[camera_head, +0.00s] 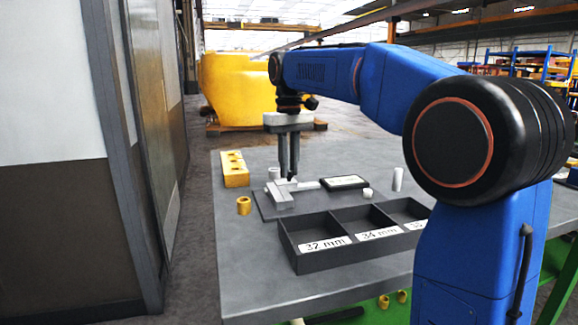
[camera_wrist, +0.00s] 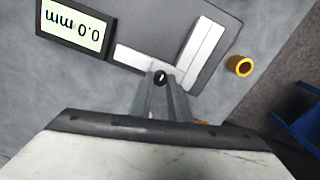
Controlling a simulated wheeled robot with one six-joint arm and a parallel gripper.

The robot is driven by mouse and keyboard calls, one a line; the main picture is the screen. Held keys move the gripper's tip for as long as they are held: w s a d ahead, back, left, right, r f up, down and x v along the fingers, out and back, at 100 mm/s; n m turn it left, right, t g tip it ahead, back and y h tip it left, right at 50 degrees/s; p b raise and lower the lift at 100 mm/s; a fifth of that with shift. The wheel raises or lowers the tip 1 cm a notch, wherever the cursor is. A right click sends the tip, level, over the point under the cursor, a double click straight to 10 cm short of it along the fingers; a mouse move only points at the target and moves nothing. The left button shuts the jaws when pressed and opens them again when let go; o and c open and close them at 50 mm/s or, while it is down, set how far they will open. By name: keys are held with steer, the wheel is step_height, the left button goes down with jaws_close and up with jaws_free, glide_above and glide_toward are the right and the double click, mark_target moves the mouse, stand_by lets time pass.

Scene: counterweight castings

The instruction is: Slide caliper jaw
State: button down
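A light grey caliper lies on a dark mat (camera_head: 262,207) on the table. Its broad jaw piece (camera_head: 281,196) also shows in the wrist view (camera_wrist: 203,55), square to a pale bar (camera_wrist: 140,59). The display (camera_head: 345,182) beside it reads 0.0 mm, upside down in the wrist view (camera_wrist: 75,28). My gripper (camera_head: 289,179) points down over the caliper, its fingers close together. In the wrist view its dark fingertips (camera_wrist: 161,78) are at the bar's end near the jaw piece; whether they grip or touch anything is unclear.
A dark three-compartment tray (camera_head: 318,260) stands in front, labelled 32 mm, 34 mm and a partly hidden third. A brass ring (camera_head: 243,206), yellow block (camera_head: 234,169), pale cylinder (camera_head: 398,179) and small white piece (camera_head: 368,193) stand around the mat. A wall is at left.

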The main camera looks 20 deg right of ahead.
steer(key=shift+d, duration=0.1)
steer(key=d, duration=0.5)
steer(key=shift+d, duration=0.2)
steer(key=c, duration=1.7)
jaws_free()
steer(key=shift+o, duration=0.2)
steer(key=shift+r, duration=0.1)
